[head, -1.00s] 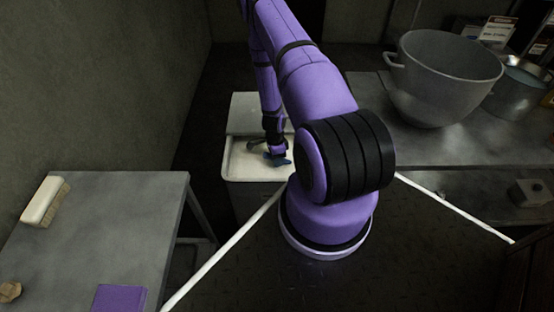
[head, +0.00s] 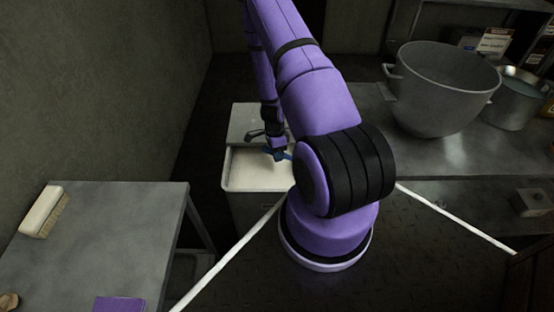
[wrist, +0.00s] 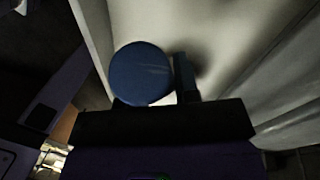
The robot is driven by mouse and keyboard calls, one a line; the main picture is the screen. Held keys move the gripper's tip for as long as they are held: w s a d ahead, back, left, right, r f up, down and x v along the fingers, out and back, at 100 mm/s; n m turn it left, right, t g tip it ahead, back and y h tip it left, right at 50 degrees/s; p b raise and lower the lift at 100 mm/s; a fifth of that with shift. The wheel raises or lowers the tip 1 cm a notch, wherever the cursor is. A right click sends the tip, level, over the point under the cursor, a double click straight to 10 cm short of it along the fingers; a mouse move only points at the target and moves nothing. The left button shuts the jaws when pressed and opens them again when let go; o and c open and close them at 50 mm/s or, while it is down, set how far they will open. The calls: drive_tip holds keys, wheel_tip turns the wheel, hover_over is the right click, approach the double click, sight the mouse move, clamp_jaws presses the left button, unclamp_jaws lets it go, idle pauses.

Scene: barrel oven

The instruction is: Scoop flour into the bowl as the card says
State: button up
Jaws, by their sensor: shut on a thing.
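The flour bin (head: 229,172) is a white open-topped container left of centre in the head view, with pale flour (head: 255,172) inside. My gripper (head: 278,152) is over the bin's far part, shut on what looks like a scoop with a blue handle. A grey piece (head: 256,133), likely the scoop's head, shows beside it; whether it holds flour cannot be told. In the wrist view a blue round end (wrist: 141,74) shows in front of my gripper, above the pale bin. The large grey bowl (head: 440,95) stands on the right counter. A card (head: 494,41) stands behind it, its text unreadable.
A metal pot (head: 517,103) stands right of the bowl on the steel counter (head: 480,150). A side table (head: 110,225) at left bears a brush (head: 42,212) and a purple block (head: 119,304). Dark floor separates the table and counter.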

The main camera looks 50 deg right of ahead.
drive_tip(key=shift+s+a+r+v, duration=0.1)
drive_tip(key=shift+s+a+v, duration=0.2)
drive_tip(key=shift+v, duration=1.65)
drive_tip(key=shift+s+a+r+v, duration=0.1)
drive_tip(key=shift+s+v, duration=0.25)
drive_tip(key=shift+v, duration=1.55)
drive_tip(key=shift+s+a+r+v, duration=0.1)
drive_tip(key=shift+s+a+v, duration=0.2)
drive_tip(key=shift+v, duration=1.65)
drive_tip(key=shift+f, duration=0.1)
